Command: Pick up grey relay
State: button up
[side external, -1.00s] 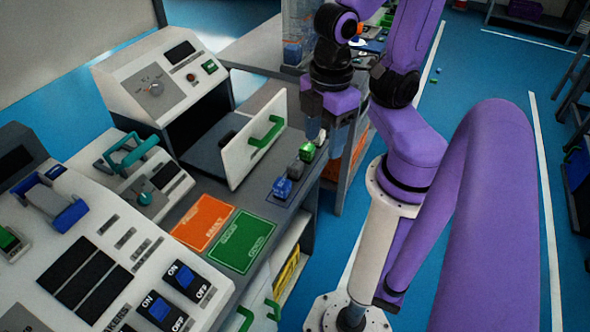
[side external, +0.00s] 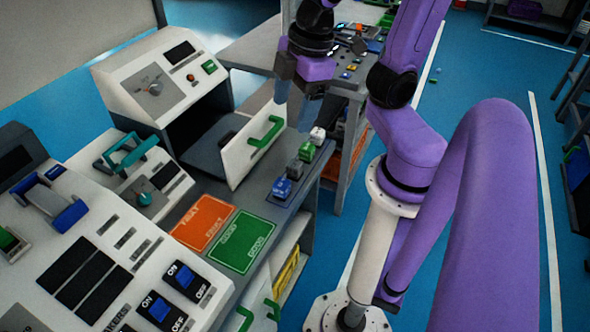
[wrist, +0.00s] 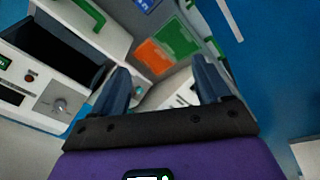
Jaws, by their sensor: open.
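The grey relay (side external: 295,169) is a small dark grey block in a short row on the grey bench edge. It sits between the blue relay (side external: 282,187) and the green relay (side external: 307,152). A white relay (side external: 318,134) stands at the far end of the row. My gripper (side external: 293,108) is open with nothing seen between its fingers, above and beyond the row, towards the white tester. In the wrist view its two fingers (wrist: 160,72) are spread apart. I cannot make out the relays in the wrist view.
A white hinged panel with a green handle (side external: 265,131) stands upright beside the row, close to my gripper. The white tester (side external: 160,80) is behind it. Orange (side external: 203,222) and green (side external: 241,241) mats lie clear in front. A second table (side external: 255,50) is at the back.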

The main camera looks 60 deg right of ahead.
jog(key=w+d+r+t, duration=0.3)
jog(key=w+d+t, duration=0.15)
jog(key=w, duration=0.65)
jog(key=w+d+r+t, duration=0.2)
jog(key=w+d+t, duration=0.3)
jog(key=w, duration=0.7)
jog(key=w+d+n+y, duration=0.1)
jog(key=w+d+y, duration=0.1)
jog(key=d, duration=0.5)
jog(key=s+d+f+n+g+y, duration=0.25)
jog(key=s+d+f+y, duration=0.2)
jog(key=s+d, duration=0.4)
jog(key=s+d+m+g+y, duration=0.2)
jog(key=s+g+y, duration=0.25)
jog(key=s, duration=1.35)
send_near(296, 163)
jog(key=shift+n, duration=0.25)
jog(key=x, duration=0.8)
jog(key=shift+w+a+f, duration=0.15)
jog(key=shift+a+f, duration=0.05)
jog(key=shift+a, duration=0.15)
